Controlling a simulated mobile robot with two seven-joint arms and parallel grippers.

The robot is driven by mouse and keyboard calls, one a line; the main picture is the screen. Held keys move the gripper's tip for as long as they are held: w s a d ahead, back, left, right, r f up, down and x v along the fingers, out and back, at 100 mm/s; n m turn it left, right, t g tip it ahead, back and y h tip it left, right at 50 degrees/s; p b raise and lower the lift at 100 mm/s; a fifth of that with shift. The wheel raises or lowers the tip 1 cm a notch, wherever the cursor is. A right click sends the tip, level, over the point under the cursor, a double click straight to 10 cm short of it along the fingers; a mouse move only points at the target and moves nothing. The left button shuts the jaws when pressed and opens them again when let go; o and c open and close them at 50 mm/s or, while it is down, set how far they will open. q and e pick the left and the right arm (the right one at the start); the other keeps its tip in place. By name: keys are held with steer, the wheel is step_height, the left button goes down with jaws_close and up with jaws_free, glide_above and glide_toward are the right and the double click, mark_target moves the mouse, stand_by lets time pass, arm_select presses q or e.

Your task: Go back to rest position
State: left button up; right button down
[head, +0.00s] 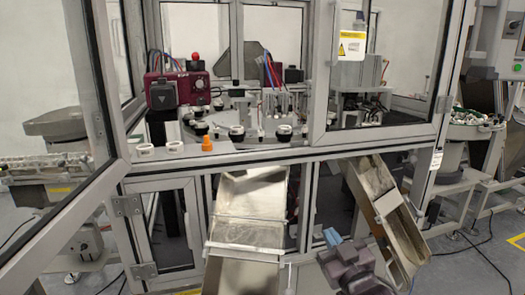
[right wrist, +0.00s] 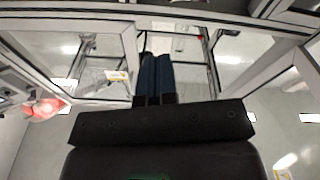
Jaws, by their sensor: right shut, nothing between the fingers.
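My right gripper (head: 332,238) shows at the lower middle right of the head view, in front of the cell's lower frame and between the two metal chutes. Its blue fingers point up and a little left. In the right wrist view the dark blue fingers (right wrist: 156,78) lie side by side, shut, with nothing between them. My left gripper is not in view.
The assembly cell stands ahead with its doors open. A rotary table (head: 262,135) with several black-and-white round parts is inside. An orange part (head: 207,144) sits on the front ledge. Metal chutes (head: 250,205) (head: 385,205) slope out below. Floor shows at right.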

steer(key=s+d+f+m+g+h, duration=0.2)
steer(key=s+d+f, duration=0.3)
steer(key=f, duration=0.5)
steer(key=s+d+f+m+g+h, duration=0.2)
steer(key=s+d+f, duration=0.1)
steer(key=s+f, duration=0.55)
steer(key=s+d+f+g, duration=0.2)
steer(key=s+f, duration=0.4)
steer(key=s, duration=0.1)
steer(key=s+d+f+m+g+h, duration=0.1)
steer(key=s+d+f, duration=0.1)
steer(key=s+f, duration=0.4)
steer(key=shift+s+d+f+g+h, duration=0.3)
steer(key=shift+s+f+g, duration=0.1)
steer(key=shift+s, duration=0.6)
